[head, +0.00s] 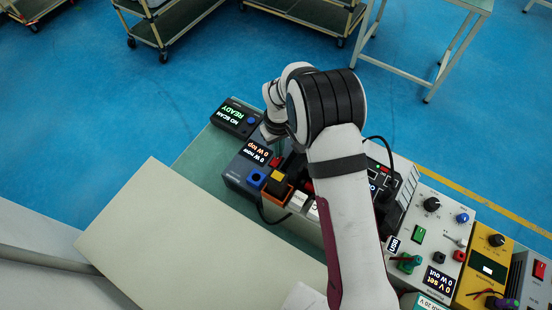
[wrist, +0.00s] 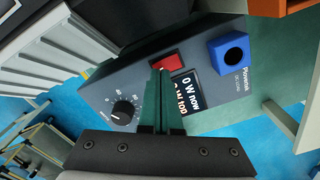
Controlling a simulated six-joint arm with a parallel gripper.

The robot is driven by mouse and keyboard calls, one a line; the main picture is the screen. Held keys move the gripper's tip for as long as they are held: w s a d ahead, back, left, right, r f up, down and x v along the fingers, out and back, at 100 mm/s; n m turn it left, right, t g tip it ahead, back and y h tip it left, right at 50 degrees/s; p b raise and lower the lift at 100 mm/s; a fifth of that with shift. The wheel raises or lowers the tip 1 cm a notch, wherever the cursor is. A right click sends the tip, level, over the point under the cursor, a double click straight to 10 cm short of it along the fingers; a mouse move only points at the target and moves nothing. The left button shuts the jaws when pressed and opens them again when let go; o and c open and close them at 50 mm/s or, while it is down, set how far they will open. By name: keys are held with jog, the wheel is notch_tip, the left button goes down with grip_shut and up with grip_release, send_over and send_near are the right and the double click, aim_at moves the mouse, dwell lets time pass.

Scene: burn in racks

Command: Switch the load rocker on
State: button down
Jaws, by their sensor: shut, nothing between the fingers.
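The load box (head: 232,177) is a dark grey unit whose display reads "0 W now" and "0 W top". It fills the middle of the wrist view (wrist: 205,85). Its red load rocker (wrist: 167,63) sits beside the display (wrist: 188,92), and shows small in the head view (head: 275,161). My gripper (wrist: 161,74) is shut and empty, its green fingers pointing at the rocker. The fingertips overlap the rocker's near edge in the wrist view; I cannot tell whether they touch it. My arm hides part of the bench in the head view.
On the load box are a black knob (wrist: 122,110) and a blue socket (wrist: 229,48). An orange-rimmed block (head: 276,188) is near. Supply units (head: 432,225) with knobs stand at right.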

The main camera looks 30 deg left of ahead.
jog(key=shift+f, duration=0.7)
dwell(0.3)
jog(key=shift+r, duration=3.5)
